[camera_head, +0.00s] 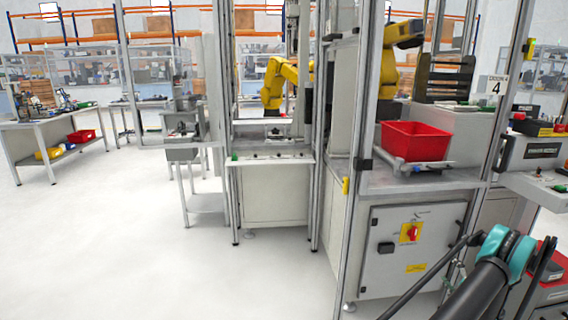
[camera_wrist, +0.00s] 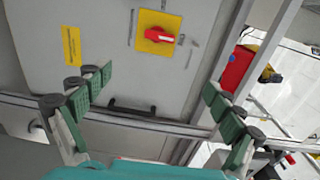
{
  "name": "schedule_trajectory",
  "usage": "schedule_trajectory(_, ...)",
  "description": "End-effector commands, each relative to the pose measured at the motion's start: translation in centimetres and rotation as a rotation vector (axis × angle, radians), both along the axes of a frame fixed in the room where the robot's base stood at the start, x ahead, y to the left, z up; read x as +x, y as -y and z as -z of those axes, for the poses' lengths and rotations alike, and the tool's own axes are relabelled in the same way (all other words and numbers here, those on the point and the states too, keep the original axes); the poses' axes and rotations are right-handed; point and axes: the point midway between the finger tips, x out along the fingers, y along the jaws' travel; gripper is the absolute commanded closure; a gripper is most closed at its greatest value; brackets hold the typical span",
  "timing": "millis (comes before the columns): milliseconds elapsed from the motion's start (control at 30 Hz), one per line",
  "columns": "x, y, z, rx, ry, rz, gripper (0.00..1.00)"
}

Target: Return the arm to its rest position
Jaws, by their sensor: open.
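My gripper (camera_wrist: 155,112) shows in the wrist view with its two green-padded fingers wide apart and nothing between them. It faces a grey cabinet door (camera_wrist: 110,60) with a red rotary switch on a yellow plate (camera_wrist: 155,33) and a dark handle (camera_wrist: 132,111). In the head view my dark arm with a teal joint (camera_head: 500,245) reaches in at the lower right, in front of the cabinet (camera_head: 405,265). My fingertips cannot be made out in the head view.
A red bin (camera_head: 415,141) stands on the cabinet's top. Metal frame posts (camera_head: 358,170) rise beside it. Yellow robot arms (camera_head: 278,80) stand behind. A table (camera_head: 50,125) with a red bin below is at the left. The floor (camera_head: 130,250) at the lower left is clear.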

Motion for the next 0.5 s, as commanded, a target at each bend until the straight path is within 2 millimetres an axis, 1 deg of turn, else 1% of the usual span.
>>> schedule_trajectory(267, 1.9, -2.2, -1.8, -0.030, -0.047, -0.041, 0.07)
schedule_trajectory(367, 2.8, -3.4, -2.7, -0.047, -0.071, -0.061, 0.07)
schedule_trajectory(500, 4.2, -5.6, -4.3, -0.076, -0.111, -0.097, 0.07)
